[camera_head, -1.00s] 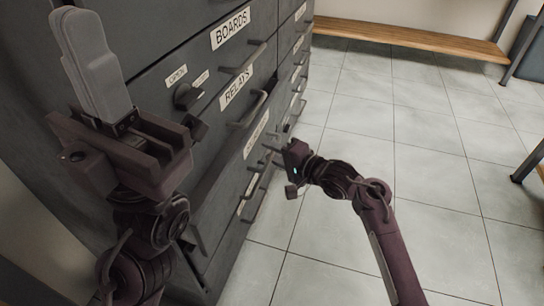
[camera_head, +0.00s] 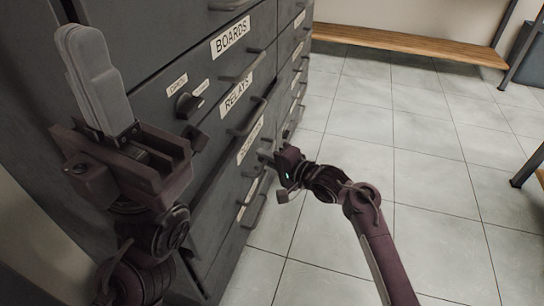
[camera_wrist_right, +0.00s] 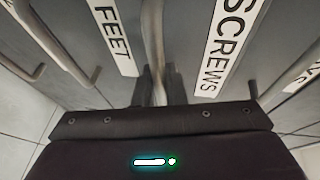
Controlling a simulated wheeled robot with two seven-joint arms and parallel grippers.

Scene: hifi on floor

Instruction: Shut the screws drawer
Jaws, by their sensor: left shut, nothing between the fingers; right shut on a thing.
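The screws drawer (camera_head: 228,172) is in the grey cabinet, below the RELAYS drawer. Its label (camera_head: 250,141) is partly hidden in the head view and reads SCREWS in the right wrist view (camera_wrist_right: 229,45). The drawer front looks flush or nearly so; a small gap is hard to judge. My right gripper (camera_head: 268,159) is shut on the drawer's bar handle, which runs between its fingers in the right wrist view (camera_wrist_right: 154,45). My left gripper (camera_head: 97,80) is shut and empty, raised at the left in front of the cabinet.
A dark knob (camera_head: 187,104) is on the cabinet front. The FEET label (camera_wrist_right: 115,38) is beside the held handle. Tiled floor (camera_head: 400,140) is clear; a wooden bench (camera_head: 410,45) stands behind.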

